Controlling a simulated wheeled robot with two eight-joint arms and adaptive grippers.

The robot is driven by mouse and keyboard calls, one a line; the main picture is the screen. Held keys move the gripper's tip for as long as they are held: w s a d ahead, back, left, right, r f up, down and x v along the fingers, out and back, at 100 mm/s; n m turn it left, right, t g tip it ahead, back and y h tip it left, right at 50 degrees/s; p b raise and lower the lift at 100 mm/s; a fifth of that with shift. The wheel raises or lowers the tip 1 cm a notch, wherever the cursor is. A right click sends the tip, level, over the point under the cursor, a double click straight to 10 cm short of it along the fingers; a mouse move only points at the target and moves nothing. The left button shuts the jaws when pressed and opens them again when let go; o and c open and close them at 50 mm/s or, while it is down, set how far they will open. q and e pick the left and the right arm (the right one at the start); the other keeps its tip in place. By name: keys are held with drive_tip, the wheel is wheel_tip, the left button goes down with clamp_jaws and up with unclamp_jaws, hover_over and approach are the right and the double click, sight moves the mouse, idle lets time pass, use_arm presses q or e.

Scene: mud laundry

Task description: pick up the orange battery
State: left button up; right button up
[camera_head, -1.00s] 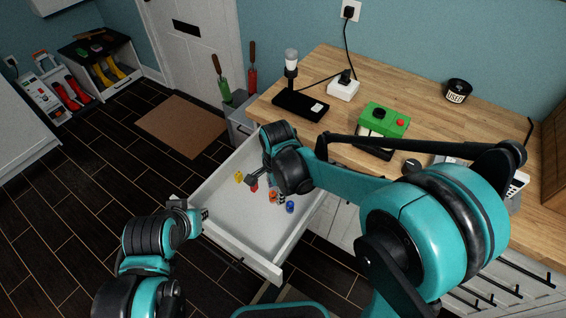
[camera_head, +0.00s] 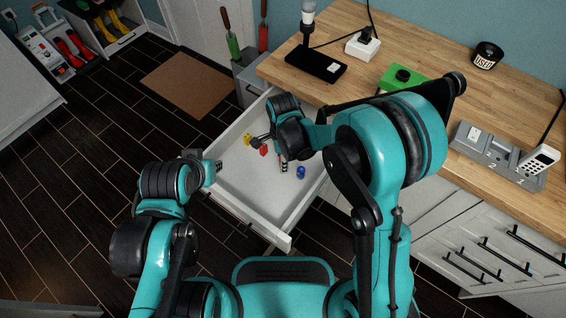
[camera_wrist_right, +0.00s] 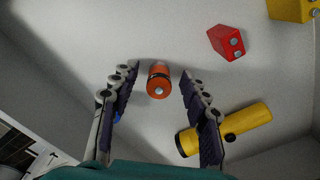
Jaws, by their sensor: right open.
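The orange battery (camera_wrist_right: 159,82) lies on the drawer floor in the right wrist view, with a dark band and a metal end. My right gripper (camera_wrist_right: 158,73) is open, with one finger on each side of the battery and gaps between. I cannot tell whether the fingertips are at its height. In the head view my right gripper (camera_head: 273,153) is inside the open drawer (camera_head: 245,182), and I cannot make out the battery there. My left gripper (camera_head: 213,172) is beside the drawer's left edge; its jaws are too small to read.
A yellow flashlight (camera_wrist_right: 245,119) lies partly behind the right finger. A red block (camera_wrist_right: 226,41) and yellow block (camera_wrist_right: 292,8) are nearby. A blue item (camera_head: 300,172) is in the drawer. The wooden counter (camera_head: 440,95) stands behind; the drawer's front is clear.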

drive_tip(key=shift+r, duration=0.1)
clamp_jaws()
drive_tip(key=shift+r, duration=0.1)
